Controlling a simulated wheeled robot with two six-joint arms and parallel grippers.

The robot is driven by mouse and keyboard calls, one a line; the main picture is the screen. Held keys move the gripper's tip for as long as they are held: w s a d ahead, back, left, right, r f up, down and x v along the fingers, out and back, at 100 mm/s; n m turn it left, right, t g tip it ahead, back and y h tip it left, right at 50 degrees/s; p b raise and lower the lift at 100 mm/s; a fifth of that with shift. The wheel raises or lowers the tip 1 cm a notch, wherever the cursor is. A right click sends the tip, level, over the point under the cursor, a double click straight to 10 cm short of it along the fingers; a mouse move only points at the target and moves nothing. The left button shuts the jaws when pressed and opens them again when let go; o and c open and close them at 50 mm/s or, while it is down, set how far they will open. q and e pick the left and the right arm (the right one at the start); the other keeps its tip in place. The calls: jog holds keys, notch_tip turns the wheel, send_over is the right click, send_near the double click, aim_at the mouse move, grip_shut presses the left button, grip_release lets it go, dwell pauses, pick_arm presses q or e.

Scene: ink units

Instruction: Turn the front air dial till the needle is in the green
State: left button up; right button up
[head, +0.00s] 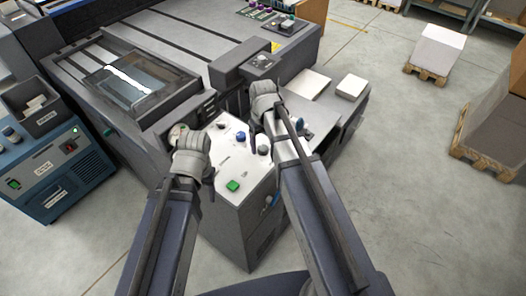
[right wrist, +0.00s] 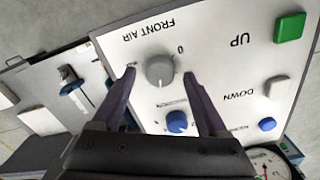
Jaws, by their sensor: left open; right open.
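The front air dial (right wrist: 160,70) is a round grey knob on a white panel (right wrist: 225,60), under the words FRONT AIR, which read upside down in the right wrist view. My right gripper (right wrist: 159,88) is open, with one finger on each side of the dial; contact cannot be told. In the head view the dial (head: 263,150) shows beside my right arm, with my right gripper (head: 268,112) above the panel. A round gauge (right wrist: 268,163) is cut off at the lower right of the wrist view; its needle reading is unclear. My left gripper (head: 207,184) is open and empty at the panel's left side.
A green UP button (right wrist: 290,27), a white DOWN button (right wrist: 278,88), a blue button (right wrist: 267,124) and a blue knob (right wrist: 177,121) are close to the dial. The large printing press (head: 150,50) stands behind.

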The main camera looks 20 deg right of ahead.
jog(key=shift+f, duration=0.6)
grip_shut()
